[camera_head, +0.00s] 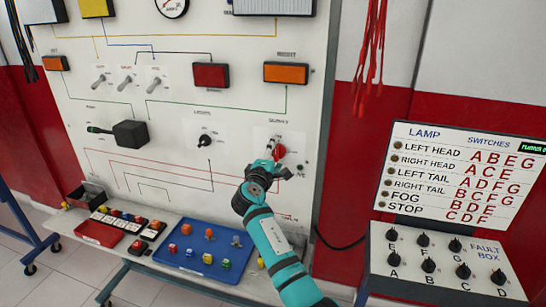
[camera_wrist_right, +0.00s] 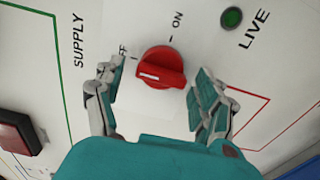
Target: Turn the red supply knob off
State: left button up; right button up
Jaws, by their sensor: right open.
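The red supply knob (camera_head: 279,151) is on the white panel, at its lower right. In the right wrist view the knob (camera_wrist_right: 162,68) has a white pointer mark at its left end, on the side of the partly hidden OFF label; the ON label is at its upper right. My right gripper (camera_head: 276,168) is at the knob. In the wrist view my right gripper (camera_wrist_right: 158,78) is open, with one finger on each side of the knob and visible gaps between. My left gripper is not in view.
The green LIVE lamp (camera_wrist_right: 232,17) beside the knob looks dark. A black rotary switch (camera_head: 204,140) and a black lever box (camera_head: 130,134) are further left. A blue tray (camera_head: 195,262) with small parts lies below. A fault box (camera_head: 440,265) stands at right.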

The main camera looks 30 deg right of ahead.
jog(key=v, duration=1.2)
